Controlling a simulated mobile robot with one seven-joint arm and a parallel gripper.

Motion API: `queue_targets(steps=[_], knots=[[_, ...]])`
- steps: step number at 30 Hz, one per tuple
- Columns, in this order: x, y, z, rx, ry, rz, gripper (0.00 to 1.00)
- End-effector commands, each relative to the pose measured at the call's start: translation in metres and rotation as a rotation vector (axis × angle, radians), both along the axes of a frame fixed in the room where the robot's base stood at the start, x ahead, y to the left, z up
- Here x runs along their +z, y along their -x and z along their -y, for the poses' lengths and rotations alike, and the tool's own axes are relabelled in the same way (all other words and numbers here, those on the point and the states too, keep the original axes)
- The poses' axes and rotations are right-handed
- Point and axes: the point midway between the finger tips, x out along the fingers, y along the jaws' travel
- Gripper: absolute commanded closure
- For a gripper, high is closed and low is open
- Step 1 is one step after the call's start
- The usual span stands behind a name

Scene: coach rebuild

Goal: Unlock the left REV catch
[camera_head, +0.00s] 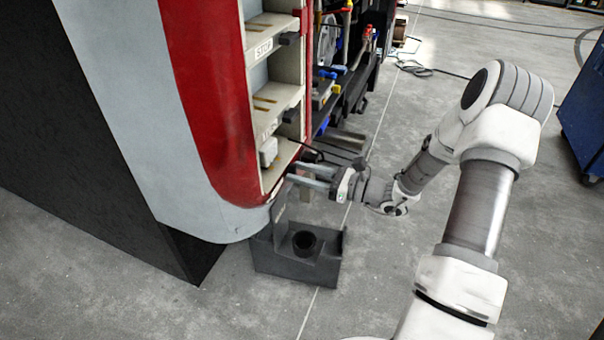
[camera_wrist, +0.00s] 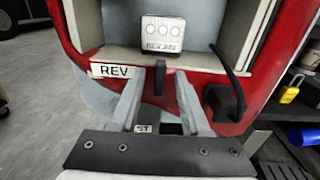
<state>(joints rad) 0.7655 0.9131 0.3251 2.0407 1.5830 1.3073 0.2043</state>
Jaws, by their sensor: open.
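In the wrist view a cream sill carries a white "REV" label (camera_wrist: 112,71). Just right of the label, a small dark upright catch (camera_wrist: 160,77) hangs at the sill's front edge. My gripper (camera_wrist: 157,84) is open, with one grey finger on each side of the catch. I cannot tell whether either finger touches it. In the head view my gripper (camera_head: 296,174) reaches in from the right at the lowest shelf of the red and grey coach panel (camera_head: 205,90). The catch cannot be made out there.
A white box with round buttons (camera_wrist: 162,35) stands behind the sill. A black cable and dark housing (camera_wrist: 222,102) are to the right, with a yellow padlock (camera_wrist: 290,93) beyond. A dark grey bin (camera_head: 290,266) stands below my gripper. Open floor lies on the right.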

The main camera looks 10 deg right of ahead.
Motion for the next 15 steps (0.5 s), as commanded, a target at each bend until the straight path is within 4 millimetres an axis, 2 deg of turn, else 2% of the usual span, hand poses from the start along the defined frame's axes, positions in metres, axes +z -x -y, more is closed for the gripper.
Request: queue_targets(steps=[6,13,14,15], knots=[[0.0003,-0.0003,-0.0002,0.0,0.001,0.001,0.54],[0.0002,-0.0001,-0.0002,0.001,0.001,0.001,0.95],[0.0002,-0.0001,-0.0001,0.0,0.001,0.001,1.0],[0.0002,-0.0001,-0.0001,0.001,0.001,0.001,1.0]])
